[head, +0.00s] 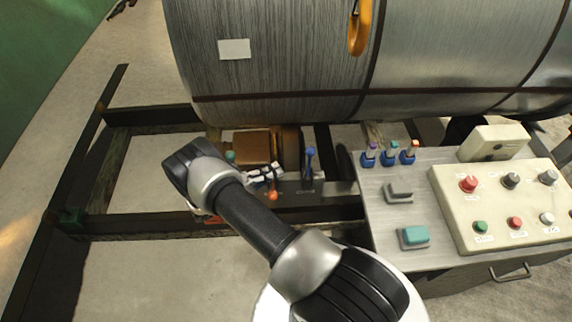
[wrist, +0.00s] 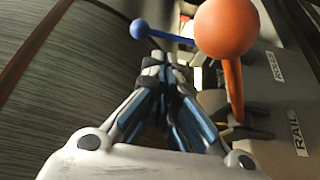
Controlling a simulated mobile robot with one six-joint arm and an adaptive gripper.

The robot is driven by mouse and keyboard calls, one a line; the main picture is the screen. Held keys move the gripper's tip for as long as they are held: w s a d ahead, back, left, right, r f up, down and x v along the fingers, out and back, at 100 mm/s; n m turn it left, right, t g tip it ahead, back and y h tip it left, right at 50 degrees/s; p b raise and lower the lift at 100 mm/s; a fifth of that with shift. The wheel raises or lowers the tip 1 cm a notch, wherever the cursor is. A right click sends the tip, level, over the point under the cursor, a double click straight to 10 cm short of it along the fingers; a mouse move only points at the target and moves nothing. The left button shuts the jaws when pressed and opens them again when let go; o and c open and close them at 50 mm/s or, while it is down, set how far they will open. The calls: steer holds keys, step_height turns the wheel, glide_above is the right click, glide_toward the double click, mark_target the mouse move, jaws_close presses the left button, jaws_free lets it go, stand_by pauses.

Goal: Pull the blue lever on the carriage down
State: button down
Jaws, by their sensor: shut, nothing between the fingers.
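The blue lever (head: 310,162) stands roughly upright on the carriage (head: 325,187), with a round knob on top. In the wrist view the blue lever (wrist: 138,29) lies beyond the fingertips, its knob to the upper left. My gripper (head: 278,171) is shut and empty, just left of the blue lever in the head view. The gripper (wrist: 160,66) looks apart from the lever in the wrist view, though the exact gap is hard to judge. An orange lever (head: 272,194) is close by the gripper; its large knob (wrist: 226,28) looms near in the wrist view.
A large grey cylinder (head: 280,60) with dark bands lies behind the carriage. A control panel (head: 500,210) with buttons and knobs stands on a table (head: 380,225) at right. Dark frame beams (head: 150,115) run at left. A RAIL label (wrist: 298,133) sits beside the orange lever.

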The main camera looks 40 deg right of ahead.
mark_target(309, 164)
steer(key=shift+a, duration=0.5)
steer(key=w+d+b, duration=0.1)
steer(key=w+d, duration=0.3)
steer(key=d, duration=0.1)
steer(key=shift+d+b, duration=0.3)
steer(key=shift+w, duration=0.1)
steer(key=s+d+b, duration=0.2)
steer(key=s+d, duration=0.1)
steer(key=d, duration=0.4)
steer(key=shift+s+d, duration=0.15)
steer(key=shift+s, duration=0.2)
